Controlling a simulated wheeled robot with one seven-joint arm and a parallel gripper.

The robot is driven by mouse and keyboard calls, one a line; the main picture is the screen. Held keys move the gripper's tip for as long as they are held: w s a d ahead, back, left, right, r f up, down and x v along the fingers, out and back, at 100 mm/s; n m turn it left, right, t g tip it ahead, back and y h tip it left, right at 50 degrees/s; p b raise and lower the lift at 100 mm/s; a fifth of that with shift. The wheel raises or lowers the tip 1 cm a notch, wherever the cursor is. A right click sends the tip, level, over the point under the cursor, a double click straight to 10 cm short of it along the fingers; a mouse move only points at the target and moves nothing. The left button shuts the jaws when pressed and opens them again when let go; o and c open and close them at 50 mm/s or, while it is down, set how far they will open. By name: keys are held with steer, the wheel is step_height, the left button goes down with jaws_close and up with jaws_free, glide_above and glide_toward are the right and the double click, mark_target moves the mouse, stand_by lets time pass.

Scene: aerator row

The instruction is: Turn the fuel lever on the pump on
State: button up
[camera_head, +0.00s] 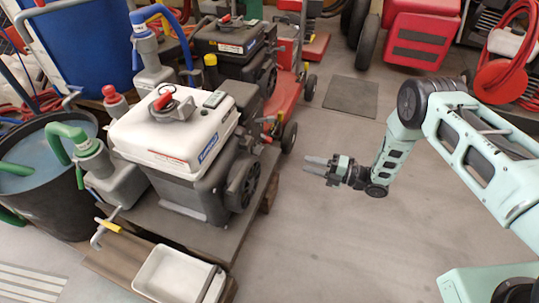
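A pump (185,150) with a white top cover and a dark grey engine body stands on a wooden pallet at left centre. A red-handled part (163,101) with a dark ring sits on its cover. Small red parts (267,121) show at the engine's back right side; I cannot tell which part is the fuel lever. My gripper (306,163) points left, to the right of the pump and apart from it. Its two fingers are parted with a narrow gap and nothing between them.
A black tub (35,205) with a green hose stands at left. A pale tray (180,276) and a yellow-gripped metal handle (108,225) are at the pallet's front. A second machine (230,40) stands behind, near a red cart (285,100). Floor right of the pallet is clear.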

mark_target(257, 150)
steer(key=b+x, duration=0.5)
steer(key=x, duration=1.2)
steer(key=shift+a, duration=0.1)
steer(key=c, duration=0.7)
